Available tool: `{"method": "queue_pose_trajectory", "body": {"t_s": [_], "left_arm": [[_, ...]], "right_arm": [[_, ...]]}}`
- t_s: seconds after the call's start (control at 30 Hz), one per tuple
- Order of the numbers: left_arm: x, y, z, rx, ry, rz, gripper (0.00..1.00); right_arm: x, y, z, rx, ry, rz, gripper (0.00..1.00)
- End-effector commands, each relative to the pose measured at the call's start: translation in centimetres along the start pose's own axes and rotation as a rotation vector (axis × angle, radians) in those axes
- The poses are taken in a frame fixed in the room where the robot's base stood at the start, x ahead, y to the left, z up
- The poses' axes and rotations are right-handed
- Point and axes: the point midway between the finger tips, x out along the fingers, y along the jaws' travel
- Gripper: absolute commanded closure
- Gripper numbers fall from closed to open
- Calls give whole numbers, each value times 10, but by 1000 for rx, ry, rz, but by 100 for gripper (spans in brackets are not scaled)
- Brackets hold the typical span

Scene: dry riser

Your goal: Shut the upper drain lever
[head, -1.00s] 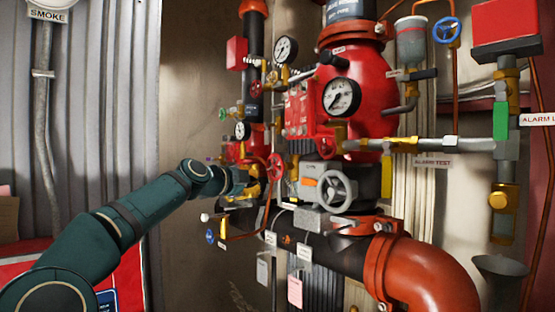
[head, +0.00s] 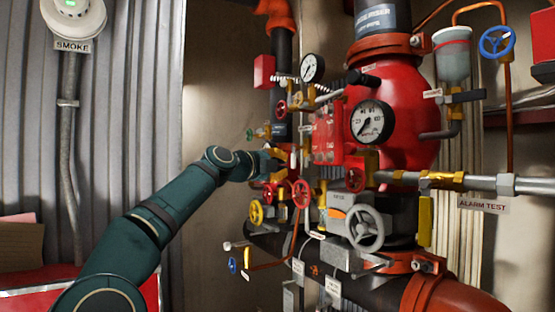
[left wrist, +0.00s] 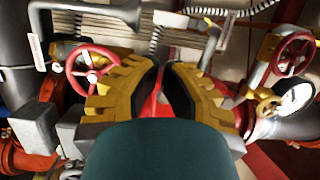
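My left gripper (head: 279,160) reaches into the valve pipework, left of the red valve body. In the left wrist view its two yellow ridged fingers with black inner pads (left wrist: 163,72) lean together, with only a narrow gap at the tips. Something red (left wrist: 154,104) shows between the pads; I cannot tell whether it is gripped or behind them. I cannot single out the upper drain lever for sure; the gripper and small fittings overlap there. A grey bent bar (left wrist: 88,50) and a grey handle (left wrist: 211,45) show near the fingers. My right gripper is in neither view.
Red handwheels (head: 301,193), a yellow handwheel (head: 256,212) and a grey handwheel (head: 365,229) crowd below the gripper. A gauge (head: 371,121) fronts the red valve body (head: 408,100). Bare wall (head: 222,110) lies left of the pipes.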

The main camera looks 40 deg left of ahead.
Motion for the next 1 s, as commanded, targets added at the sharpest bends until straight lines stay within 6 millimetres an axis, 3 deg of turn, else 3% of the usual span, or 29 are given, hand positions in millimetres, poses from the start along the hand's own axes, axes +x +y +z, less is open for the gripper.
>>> {"method": "queue_pose_trajectory", "body": {"t_s": [0.1, 0.4, 1.0], "left_arm": [[22, -4, -1, -3, 3, 2, 100], [59, -3, 0, -3, 0, 0, 100], [68, 0, 0, 1, -2, 0, 100]], "right_arm": [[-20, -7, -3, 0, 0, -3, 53], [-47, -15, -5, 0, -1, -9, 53], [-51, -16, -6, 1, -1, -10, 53]]}}
